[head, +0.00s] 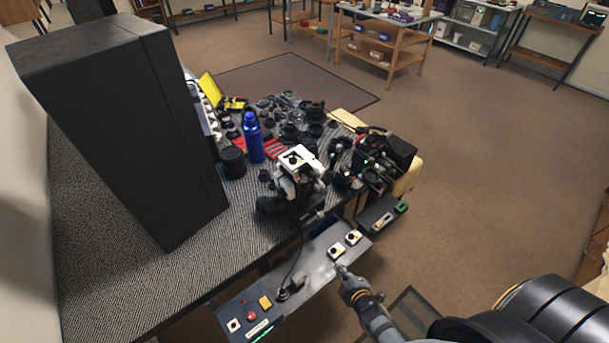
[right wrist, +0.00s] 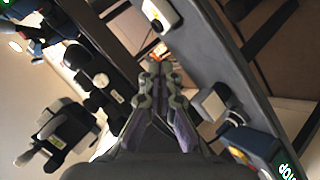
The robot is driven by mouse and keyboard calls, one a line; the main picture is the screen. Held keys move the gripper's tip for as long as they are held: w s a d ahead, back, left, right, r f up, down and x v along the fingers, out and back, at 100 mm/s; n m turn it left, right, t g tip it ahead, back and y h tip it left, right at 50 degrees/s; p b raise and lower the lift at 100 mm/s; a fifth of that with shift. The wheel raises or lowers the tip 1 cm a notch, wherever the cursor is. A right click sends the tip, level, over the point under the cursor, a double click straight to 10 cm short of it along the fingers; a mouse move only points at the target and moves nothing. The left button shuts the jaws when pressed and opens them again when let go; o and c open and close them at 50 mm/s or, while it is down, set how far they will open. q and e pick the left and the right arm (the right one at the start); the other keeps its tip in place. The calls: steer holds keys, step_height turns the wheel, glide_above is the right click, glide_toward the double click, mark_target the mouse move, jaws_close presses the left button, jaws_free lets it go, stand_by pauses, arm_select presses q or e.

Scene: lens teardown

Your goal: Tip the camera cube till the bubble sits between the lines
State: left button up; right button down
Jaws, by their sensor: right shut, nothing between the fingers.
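A white and black cube-shaped device (head: 299,160), which looks like the camera cube, stands on a black mount at the table's front edge. I cannot make out a bubble or its lines. Below it, a grey control panel (head: 315,276) carries two small white control boxes, a nearer one (head: 336,251) and a farther one (head: 353,237). My right gripper (head: 341,268) is shut and empty, just in front of the nearer box. In the right wrist view its closed fingers (right wrist: 155,68) point into the gap beside the grey panel (right wrist: 205,45). My left gripper is not in view.
The panel also holds a yellow block (head: 265,302), a red button (head: 251,317) and a dark plug with a cable. A large black cabinet (head: 120,120) fills the table's left. A blue bottle (head: 253,138) and many lens parts crowd behind the cube.

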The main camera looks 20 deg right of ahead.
steer(key=w+a+r+n+t+y+p, duration=0.1)
steer(key=w+r+n+t, duration=0.15)
steer(key=r, duration=0.75)
steer(key=w+a+r+n+t, duration=0.1)
steer(key=r+n+t, duration=0.15)
steer(key=r, duration=0.75)
steer(key=w+a+r+n+t+y+p, duration=0.1)
steer(key=w+a+r+n+t, duration=0.15)
steer(key=r, duration=0.75)
arm_select(q)
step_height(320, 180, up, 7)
steer(key=p, duration=0.4)
arm_select(e)
steer(key=w, duration=0.9)
steer(key=shift+w+f+n+g, duration=0.3)
steer(key=shift+w+n+g, duration=0.05)
steer(key=shift+w+n, duration=0.1)
